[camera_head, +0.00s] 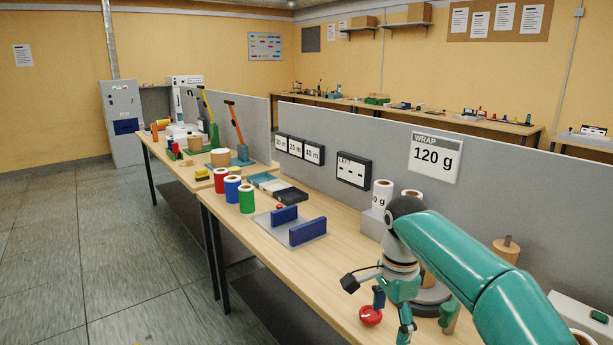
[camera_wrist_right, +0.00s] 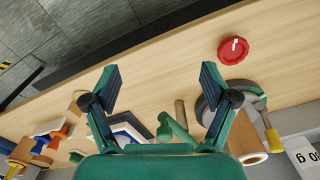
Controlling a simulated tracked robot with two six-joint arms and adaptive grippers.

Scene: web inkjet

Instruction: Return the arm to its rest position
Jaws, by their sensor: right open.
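My right arm (camera_head: 455,250) is teal and reaches in from the lower right over the near end of the workbench. My right gripper (camera_head: 391,314) points down above the bench top beside a red knob (camera_head: 370,316). In the right wrist view the gripper (camera_wrist_right: 161,88) has its two fingers wide apart, with only bare wood between their tips. The red knob (camera_wrist_right: 233,50) lies outside the fingers, to the right. My left gripper is not in view.
A dark round base (camera_head: 432,299) stands close behind my right gripper. A grey plate with two blue blocks (camera_head: 306,231), coloured rolls (camera_head: 246,198) and a grey partition (camera_head: 490,190) are farther off. The bench's front strip is clear.

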